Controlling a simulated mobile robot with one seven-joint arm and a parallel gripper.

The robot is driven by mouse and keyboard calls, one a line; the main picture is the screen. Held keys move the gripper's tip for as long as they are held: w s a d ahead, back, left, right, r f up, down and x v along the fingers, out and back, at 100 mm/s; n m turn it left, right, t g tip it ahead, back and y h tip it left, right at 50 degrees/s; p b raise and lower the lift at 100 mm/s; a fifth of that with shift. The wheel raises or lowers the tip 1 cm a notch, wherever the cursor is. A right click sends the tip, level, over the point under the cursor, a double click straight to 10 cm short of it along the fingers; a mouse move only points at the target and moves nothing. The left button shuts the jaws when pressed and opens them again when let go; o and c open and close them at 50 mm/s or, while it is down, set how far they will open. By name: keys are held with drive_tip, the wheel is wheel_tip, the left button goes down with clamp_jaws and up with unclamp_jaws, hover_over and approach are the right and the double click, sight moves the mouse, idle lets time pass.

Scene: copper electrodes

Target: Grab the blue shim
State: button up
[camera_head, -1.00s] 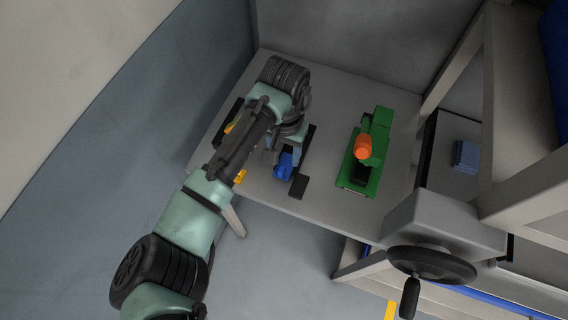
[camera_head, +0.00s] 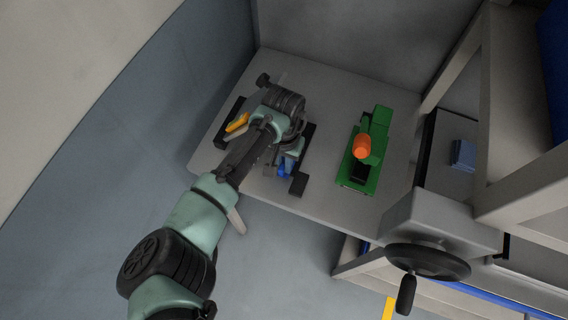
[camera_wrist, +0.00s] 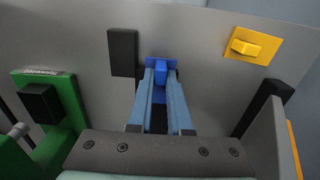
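The blue shim (camera_head: 282,171) is on the grey table, partly hidden by my gripper in the head view. In the wrist view the blue shim (camera_wrist: 161,71) shows a flat plate with a raised tab, at the far end of my fingers. My gripper (camera_wrist: 160,80) points at it, and its two blue-grey fingers stand apart with a narrow gap. The tab lines up with this gap at the fingertips. I cannot tell whether the fingers touch it. In the head view my gripper (camera_head: 289,163) is right over the shim.
A green fixture (camera_head: 378,150) with an orange knob (camera_head: 362,147) stands to the right on the table (camera_head: 325,105). A yellow piece (camera_wrist: 255,46) lies to the right in the wrist view. A black block (camera_wrist: 122,52) lies just left of the blue shim. A handwheel (camera_head: 430,262) is at lower right.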

clamp_jaws()
